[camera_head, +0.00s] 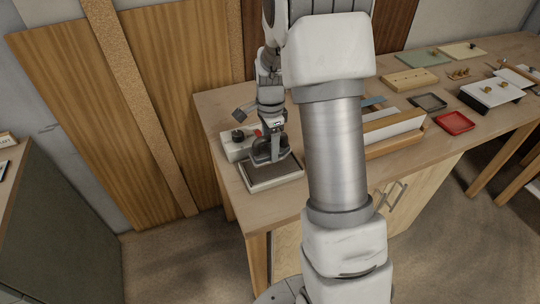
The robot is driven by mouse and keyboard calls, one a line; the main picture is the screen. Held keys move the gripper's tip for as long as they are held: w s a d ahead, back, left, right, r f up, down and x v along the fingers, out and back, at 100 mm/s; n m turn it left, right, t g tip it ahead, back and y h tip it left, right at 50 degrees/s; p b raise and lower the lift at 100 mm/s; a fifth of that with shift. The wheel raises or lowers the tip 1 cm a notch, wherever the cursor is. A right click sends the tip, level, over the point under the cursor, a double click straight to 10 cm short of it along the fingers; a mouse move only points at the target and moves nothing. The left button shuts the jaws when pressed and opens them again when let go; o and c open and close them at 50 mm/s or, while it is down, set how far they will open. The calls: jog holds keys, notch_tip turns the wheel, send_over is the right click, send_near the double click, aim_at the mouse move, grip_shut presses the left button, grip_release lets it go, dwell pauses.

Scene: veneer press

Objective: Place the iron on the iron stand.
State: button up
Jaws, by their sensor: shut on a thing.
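My gripper (270,140) points down near the left end of the workbench and is shut on the iron. The iron (266,155) is small and dark grey, and shows just below the fingers. The iron stand (284,181) looks like a shallow pale tray with a dark brown pad, near the bench's front left edge. The iron is over the back part of the stand. I cannot tell whether it touches the pad. The gripper hides part of the iron's top.
A white box with a black knob (238,137) stands close behind the stand. To the right are a press-like frame (395,130), a red tray (455,122), a dark tray (429,101) and a wooden block (410,79). My arm hides the bench middle.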

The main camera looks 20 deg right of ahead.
aim_at(270, 149)
jog(key=shift+f, duration=1.95)
jog(key=shift+f, duration=0.2)
jog(key=o, duration=1.4)
jog(key=shift+r, duration=0.1)
